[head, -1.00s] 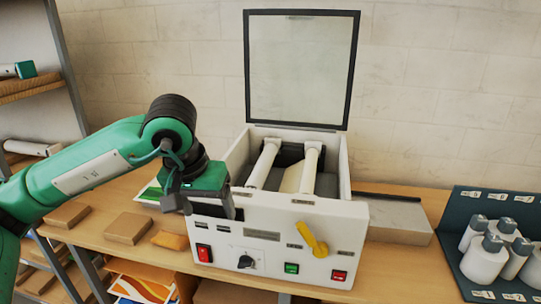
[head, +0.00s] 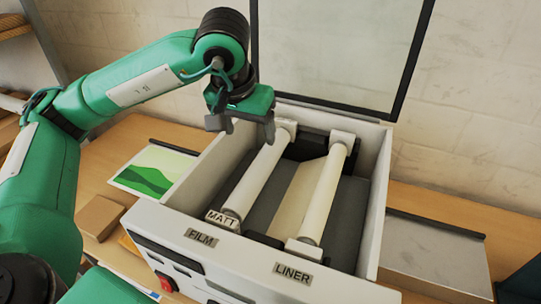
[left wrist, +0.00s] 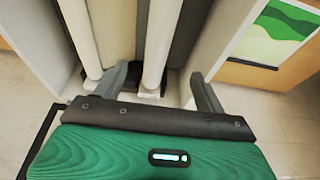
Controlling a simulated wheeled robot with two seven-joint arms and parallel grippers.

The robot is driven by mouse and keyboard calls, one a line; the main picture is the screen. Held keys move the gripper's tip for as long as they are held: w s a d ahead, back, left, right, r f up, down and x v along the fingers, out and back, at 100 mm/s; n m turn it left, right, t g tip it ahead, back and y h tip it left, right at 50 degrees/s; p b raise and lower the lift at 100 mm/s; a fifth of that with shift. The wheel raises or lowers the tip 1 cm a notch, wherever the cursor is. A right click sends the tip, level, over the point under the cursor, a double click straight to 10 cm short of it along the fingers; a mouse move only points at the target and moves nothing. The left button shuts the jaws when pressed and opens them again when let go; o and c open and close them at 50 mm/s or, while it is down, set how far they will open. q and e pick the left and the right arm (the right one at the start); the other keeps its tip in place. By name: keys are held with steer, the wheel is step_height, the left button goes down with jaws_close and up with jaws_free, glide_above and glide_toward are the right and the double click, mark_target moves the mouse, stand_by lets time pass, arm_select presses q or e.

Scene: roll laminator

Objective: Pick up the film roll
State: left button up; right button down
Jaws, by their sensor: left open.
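The film roll (head: 252,180) is a white cylinder on the left side of the open laminator (head: 190,187), above the FILM label, with a MATT tag at its near end. My left gripper (head: 242,130) is open above the roll's far end, fingers pointing down. In the left wrist view, the film roll (left wrist: 158,45) runs between the two open fingers (left wrist: 163,85), which look apart from it. The liner roll (head: 324,200) lies parallel on the right; it also shows in the left wrist view (left wrist: 80,38). My right gripper is not in view.
The laminator's raised lid (head: 335,45) stands behind the rolls, and its side walls border the bay. A pale web (head: 297,195) lies between the rolls. A green print (head: 155,172) and a brown block (head: 98,216) are on the table at left. A grey slab (head: 435,250) is at right.

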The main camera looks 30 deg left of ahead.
mark_target(259, 163)
arm_select(q)
steer(key=p+x, duration=0.1)
steer(key=x, duration=0.2)
steer(key=shift+s+f, duration=0.1)
steer(key=shift+f, duration=0.3)
steer(key=p+x, duration=0.1)
steer(key=x, duration=0.3)
steer(key=shift+w+f, duration=0.3)
steer(key=shift+f, duration=0.05)
steer(key=p+x, duration=0.3)
steer(key=x, duration=0.1)
steer(key=shift+w+f, duration=0.15)
steer(key=shift+f, duration=0.3)
steer(key=c, duration=1.4)
steer(key=shift+c, duration=0.3)
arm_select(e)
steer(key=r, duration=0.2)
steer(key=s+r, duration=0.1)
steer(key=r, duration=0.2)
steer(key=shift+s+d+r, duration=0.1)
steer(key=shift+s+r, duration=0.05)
